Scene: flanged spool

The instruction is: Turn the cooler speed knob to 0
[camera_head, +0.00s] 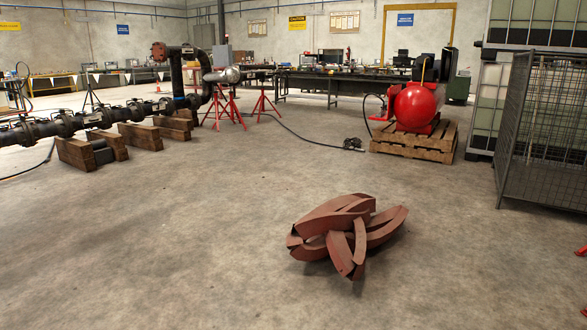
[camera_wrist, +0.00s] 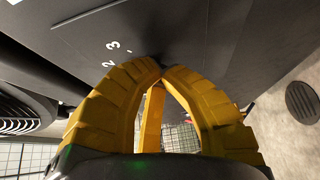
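In the wrist view, my gripper (camera_wrist: 162,66) has yellow fingers that lean in until their tips nearly meet. The tips are at a dark grey panel (camera_wrist: 215,40), the face of what looks like the cooler. White numbers 2 and 3 (camera_wrist: 112,53) are printed on the panel just left of the tips. A dark patch sits right at the fingertips. The speed knob itself cannot be made out; I cannot tell whether it is between the tips. My gripper and the cooler do not show in the head view.
In the wrist view, a dark slatted part (camera_wrist: 22,115) lies at the left and a round dark disc (camera_wrist: 303,103) on the floor at the right. In the head view, reddish curved pieces (camera_head: 345,232) lie on open floor, with a wire cage (camera_head: 545,135) at the right.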

